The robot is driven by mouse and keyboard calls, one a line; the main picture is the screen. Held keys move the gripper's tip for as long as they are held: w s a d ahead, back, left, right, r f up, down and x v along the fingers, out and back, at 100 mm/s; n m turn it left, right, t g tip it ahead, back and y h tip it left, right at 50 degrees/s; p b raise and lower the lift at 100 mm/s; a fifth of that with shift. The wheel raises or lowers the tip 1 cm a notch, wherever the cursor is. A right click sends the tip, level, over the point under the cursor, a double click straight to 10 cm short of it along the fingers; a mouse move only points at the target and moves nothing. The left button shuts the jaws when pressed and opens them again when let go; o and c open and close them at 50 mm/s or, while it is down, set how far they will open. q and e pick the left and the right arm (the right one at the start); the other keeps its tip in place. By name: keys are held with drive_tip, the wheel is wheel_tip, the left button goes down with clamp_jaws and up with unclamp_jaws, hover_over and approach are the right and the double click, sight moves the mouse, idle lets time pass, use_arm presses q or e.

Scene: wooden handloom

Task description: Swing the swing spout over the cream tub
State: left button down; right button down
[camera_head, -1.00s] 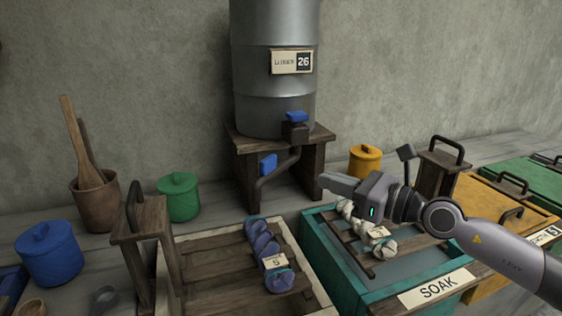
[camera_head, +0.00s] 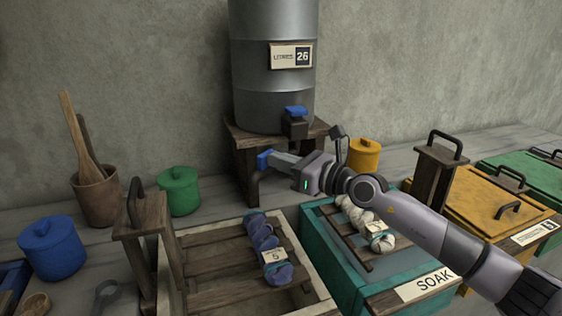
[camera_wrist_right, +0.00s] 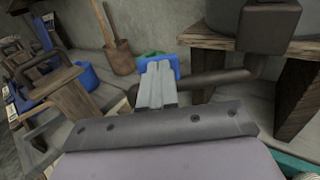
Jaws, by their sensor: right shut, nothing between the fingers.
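The swing spout (camera_head: 254,187) is a dark bent pipe below the valve of the metal drum, with a blue tab (camera_head: 264,159) on it. Its pipe also shows in the right wrist view (camera_wrist_right: 222,77). My right gripper (camera_head: 273,161) is shut with nothing in it, its fingertips right at the blue tab; I cannot tell whether they touch. The gripper hides part of the pipe. The cream tub (camera_head: 320,275) stands in front, with wooden slats and a purple skein tagged 5 on top. My left gripper is not in view.
The teal SOAK tub (camera_head: 318,262) with a pale skein stands right of the cream tub, under my right arm. Wooden posts with handles (camera_head: 436,180) rise at the right and the left (camera_head: 140,235). A green pot (camera_head: 179,191) stands behind the cream tub.

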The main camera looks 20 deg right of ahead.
use_arm(q)
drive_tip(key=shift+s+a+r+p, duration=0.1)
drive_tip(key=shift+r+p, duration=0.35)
drive_tip(key=shift+p, duration=0.3)
use_arm(e)
drive_tip(key=shift+w+a, duration=0.5)
drive_tip(key=shift+a, duration=0.2)
